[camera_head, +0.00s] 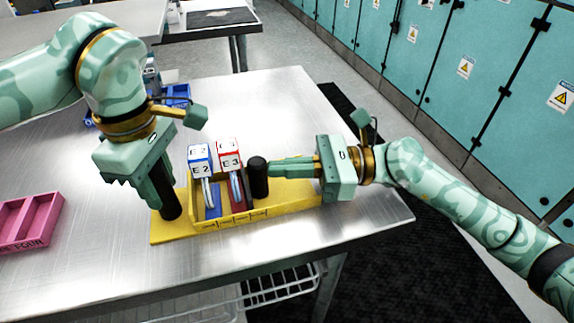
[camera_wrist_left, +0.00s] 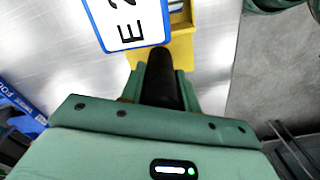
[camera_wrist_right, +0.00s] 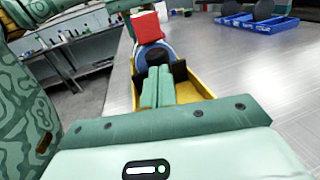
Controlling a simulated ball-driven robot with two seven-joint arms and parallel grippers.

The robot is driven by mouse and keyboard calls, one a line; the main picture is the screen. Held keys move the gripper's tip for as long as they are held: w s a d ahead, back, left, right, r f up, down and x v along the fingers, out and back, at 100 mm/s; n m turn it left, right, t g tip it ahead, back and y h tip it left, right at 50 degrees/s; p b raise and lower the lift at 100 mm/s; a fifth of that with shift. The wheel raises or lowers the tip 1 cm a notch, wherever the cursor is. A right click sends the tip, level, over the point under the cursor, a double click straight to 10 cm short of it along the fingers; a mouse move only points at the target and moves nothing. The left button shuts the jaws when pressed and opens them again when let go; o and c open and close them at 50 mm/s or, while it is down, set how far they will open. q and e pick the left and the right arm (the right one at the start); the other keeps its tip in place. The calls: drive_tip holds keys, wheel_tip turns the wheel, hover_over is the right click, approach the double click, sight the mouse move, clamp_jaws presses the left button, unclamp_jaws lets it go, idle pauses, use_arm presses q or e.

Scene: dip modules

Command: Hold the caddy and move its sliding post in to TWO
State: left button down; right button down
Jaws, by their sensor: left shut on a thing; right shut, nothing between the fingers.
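The yellow caddy (camera_head: 290,212) lies on the metal table. A blue module marked E2 (camera_head: 200,160) and a red module marked E3 (camera_head: 230,158) stand in it. A black post (camera_head: 170,207) rises at its left end, and my left gripper (camera_head: 163,190) is shut on it; the post also shows in the left wrist view (camera_wrist_left: 160,78). The sliding black post (camera_head: 258,178) stands just right of the red module. My right gripper (camera_head: 272,168) is shut and empty, its fingertips at the post's right side; contact is unclear. Small marks on the caddy's front rim are unreadable.
A pink tray (camera_head: 28,222) lies at the table's left. A blue tray (camera_head: 176,95) sits behind my left arm and shows in the right wrist view (camera_wrist_right: 258,24). The table's front and right edges are close to the caddy. Teal lockers (camera_head: 465,70) stand beyond.

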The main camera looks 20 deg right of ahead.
use_arm(q)
drive_tip(key=shift+f, duration=0.1)
use_arm(e)
drive_tip(key=shift+s+x, duration=0.25)
drive_tip(key=shift+x, duration=0.95)
drive_tip(key=v, duration=1.4)
use_arm(q)
drive_tip(key=c, duration=0.9)
unclamp_jaws()
drive_tip(key=shift+c, duration=0.2)
